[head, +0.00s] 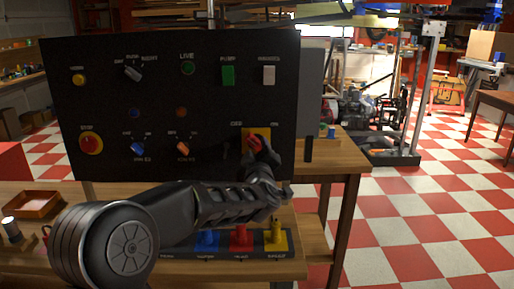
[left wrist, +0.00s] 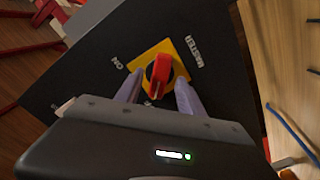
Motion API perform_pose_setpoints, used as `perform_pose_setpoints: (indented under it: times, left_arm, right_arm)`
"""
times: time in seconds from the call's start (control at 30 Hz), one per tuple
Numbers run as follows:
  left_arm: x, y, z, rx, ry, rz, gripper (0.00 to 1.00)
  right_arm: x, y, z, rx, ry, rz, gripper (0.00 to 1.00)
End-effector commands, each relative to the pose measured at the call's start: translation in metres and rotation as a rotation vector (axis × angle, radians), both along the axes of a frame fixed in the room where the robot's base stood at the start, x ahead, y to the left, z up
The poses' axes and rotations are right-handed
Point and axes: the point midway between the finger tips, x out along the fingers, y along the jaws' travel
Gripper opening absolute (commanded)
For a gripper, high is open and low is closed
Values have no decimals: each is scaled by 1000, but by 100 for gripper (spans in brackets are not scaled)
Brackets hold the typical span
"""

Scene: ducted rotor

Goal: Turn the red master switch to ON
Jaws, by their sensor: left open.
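The red master switch (head: 254,143) is a rotary handle on a yellow plate (head: 262,132) at the lower right of the black panel, with OFF and ON marked above the plate. In the left wrist view the red handle (left wrist: 160,72) lies between my two fingers, with a gap visible on each side. Its long axis runs toward my gripper, away from the ON label at left; the label near its lower end is mostly hidden. My left gripper (head: 260,149) is open around the handle; it also shows in the wrist view (left wrist: 158,88). My right gripper is out of view.
The black panel (head: 100,115) also carries a green pump switch (head: 228,75), a white switch (head: 268,75), a red stop button (head: 90,144) and several knobs. Coloured pegs, including a yellow one (head: 276,236), stand below.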

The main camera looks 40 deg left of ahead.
Motion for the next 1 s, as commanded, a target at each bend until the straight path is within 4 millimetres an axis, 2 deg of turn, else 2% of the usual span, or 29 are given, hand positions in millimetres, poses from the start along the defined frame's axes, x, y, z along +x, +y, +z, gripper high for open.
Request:
perform_pose_setpoints:
  times: [0.2, 0.47, 1.0]
  left_arm:
    - [15, 12, 0, 1, 0, 1, 45]
    - [16, 12, 0, 1, 1, 0, 45]
    - [16, 12, 0, 0, 0, 0, 1]
  right_arm:
    - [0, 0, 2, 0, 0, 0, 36]
    - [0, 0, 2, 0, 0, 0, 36]
    - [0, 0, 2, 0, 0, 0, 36]
